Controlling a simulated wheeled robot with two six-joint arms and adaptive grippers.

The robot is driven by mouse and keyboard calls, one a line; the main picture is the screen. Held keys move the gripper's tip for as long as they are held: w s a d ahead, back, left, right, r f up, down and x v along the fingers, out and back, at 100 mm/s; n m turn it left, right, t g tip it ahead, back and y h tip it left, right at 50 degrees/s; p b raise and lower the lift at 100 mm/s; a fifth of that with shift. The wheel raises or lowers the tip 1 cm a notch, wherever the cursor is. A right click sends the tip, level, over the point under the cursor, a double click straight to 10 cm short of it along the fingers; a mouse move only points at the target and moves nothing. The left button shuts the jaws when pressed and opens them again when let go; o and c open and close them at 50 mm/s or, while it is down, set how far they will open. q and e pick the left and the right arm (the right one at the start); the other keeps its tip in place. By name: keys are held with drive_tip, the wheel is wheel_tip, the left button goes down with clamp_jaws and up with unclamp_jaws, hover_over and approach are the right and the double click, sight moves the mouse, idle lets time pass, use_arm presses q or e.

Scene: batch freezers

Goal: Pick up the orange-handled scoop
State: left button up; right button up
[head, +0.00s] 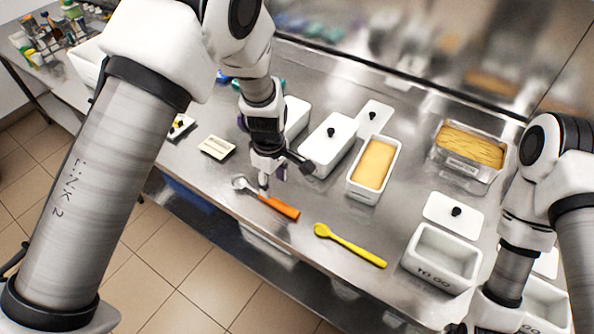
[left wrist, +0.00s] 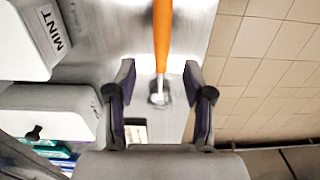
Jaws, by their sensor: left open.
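The orange-handled scoop (head: 279,207) lies on the steel counter near its front edge, its metal head to the left and its orange handle to the right. My left gripper (head: 273,180) is open and empty, pointing down over the scoop near its metal neck. In the left wrist view the scoop (left wrist: 162,38) runs between the two spread fingers of my left gripper (left wrist: 160,80), with a gap on each side. My right gripper (head: 468,325) is only partly in view at the bottom edge, and its fingers cannot be made out.
A yellow spoon (head: 350,246) lies right of the scoop. White lidded tubs (head: 328,146), a tub of yellow ice cream (head: 374,168) and a TO GO tub (head: 441,257) stand behind and right. A MINT tub (left wrist: 28,40) stands beside the left gripper.

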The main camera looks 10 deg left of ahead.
sight(275, 201)
use_arm(q)
drive_tip(key=shift+s+f, duration=0.1)
drive_tip(key=shift+f, duration=0.1)
drive_tip(key=shift+s+a+f+p, duration=0.25)
drive_tip(key=shift+f+p, duration=0.05)
drive_tip(key=shift+f, duration=0.2)
drive_tip(key=shift+s+a+f+p, duration=0.2)
drive_tip(key=shift+s+f+p, duration=0.05)
drive_tip(key=shift+f, duration=0.2)
drive_tip(key=f, duration=0.1)
drive_tip(key=f+p, duration=0.1)
drive_tip(key=f, duration=0.1)
drive_tip(key=w+d+f+p, duration=0.1)
drive_tip(key=shift+f, duration=0.55)
drive_tip(key=shift+a, duration=0.1)
drive_tip(key=shift+s+r, duration=0.1)
drive_tip(key=shift+s, duration=0.05)
clamp_jaws()
use_arm(e)
drive_tip(key=r, duration=0.3)
drive_tip(key=shift+s+a+r, duration=0.2)
drive_tip(key=shift+s, duration=0.2)
